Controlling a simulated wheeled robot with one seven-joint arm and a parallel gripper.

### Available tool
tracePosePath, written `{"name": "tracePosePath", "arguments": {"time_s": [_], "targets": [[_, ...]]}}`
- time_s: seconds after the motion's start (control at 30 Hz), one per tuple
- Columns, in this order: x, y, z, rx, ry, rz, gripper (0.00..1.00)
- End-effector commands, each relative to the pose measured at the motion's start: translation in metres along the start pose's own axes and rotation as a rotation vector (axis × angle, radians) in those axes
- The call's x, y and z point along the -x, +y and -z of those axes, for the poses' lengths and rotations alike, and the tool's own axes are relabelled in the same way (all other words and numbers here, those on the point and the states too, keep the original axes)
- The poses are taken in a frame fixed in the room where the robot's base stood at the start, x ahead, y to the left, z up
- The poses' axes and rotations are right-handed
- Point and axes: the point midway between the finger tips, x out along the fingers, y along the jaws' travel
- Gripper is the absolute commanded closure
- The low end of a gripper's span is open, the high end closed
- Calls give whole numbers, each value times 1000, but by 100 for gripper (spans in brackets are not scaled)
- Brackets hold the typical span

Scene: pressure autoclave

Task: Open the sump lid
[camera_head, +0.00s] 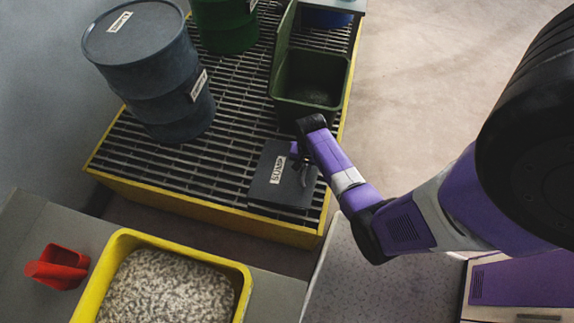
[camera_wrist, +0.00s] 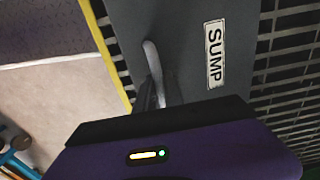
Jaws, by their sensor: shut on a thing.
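The sump lid (camera_head: 262,185) is a dark grey panel labelled SUMP, set in the right front corner of the grated spill pallet (camera_head: 180,196). It looks flat and shut. In the wrist view the lid (camera_wrist: 185,30) fills the upper middle, with a light curved handle (camera_wrist: 152,62) to the left of the label. My gripper (camera_wrist: 160,95) reaches over the lid from the right in the head view (camera_head: 300,165). Its fingers are shut on the handle. The fingertips are partly hidden by my gripper's body.
A dark blue drum (camera_head: 150,65) and a green drum (camera_head: 225,25) stand on the pallet. An open dark green bin (camera_head: 310,75) is just behind the lid. A yellow tub (camera_head: 245,275) of granules and a red scoop (camera_head: 58,267) are in front.

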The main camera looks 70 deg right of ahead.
Motion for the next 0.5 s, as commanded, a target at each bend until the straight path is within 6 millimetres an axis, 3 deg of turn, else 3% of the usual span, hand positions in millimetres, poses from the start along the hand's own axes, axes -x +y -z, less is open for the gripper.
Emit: {"name": "tracePosePath", "arguments": {"time_s": [0.27,0.5], "targets": [[1,-5,0,5,1,7,100],[17,-14,0,6,1,10,100]]}}
